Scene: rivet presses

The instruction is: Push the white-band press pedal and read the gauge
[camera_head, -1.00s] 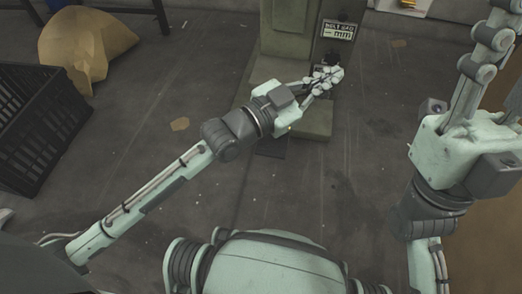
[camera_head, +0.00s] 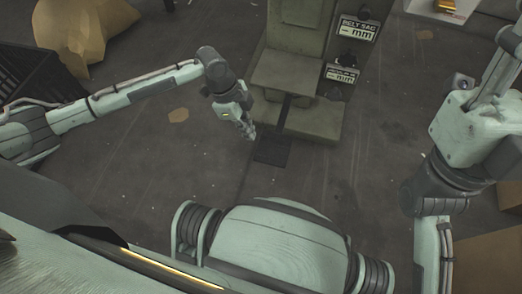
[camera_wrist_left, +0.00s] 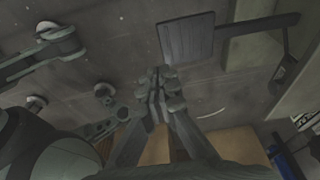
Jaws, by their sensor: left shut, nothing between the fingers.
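The press (camera_head: 287,76) is a grey-green machine at the top middle of the head view; no white band shows on the part in view. Its pedal (camera_head: 272,151) is a dark flat plate low in front of the base, joined to it by a dark bar. The pedal also shows in the left wrist view (camera_wrist_left: 186,40). My left gripper (camera_head: 250,132) is shut and empty, beside the pedal on its upper left, apart from it in the picture. My right gripper (camera_head: 507,65) is at the right, its fingertips partly cut off.
Two label plates ending in "mm", an upper one (camera_head: 359,29) and a lower one (camera_head: 341,73), sit at the press's right. A black crate (camera_head: 38,65) and a tan sack (camera_head: 80,25) lie at left. A cardboard-coloured box (camera_head: 485,262) is at lower right. Floor before the pedal is clear.

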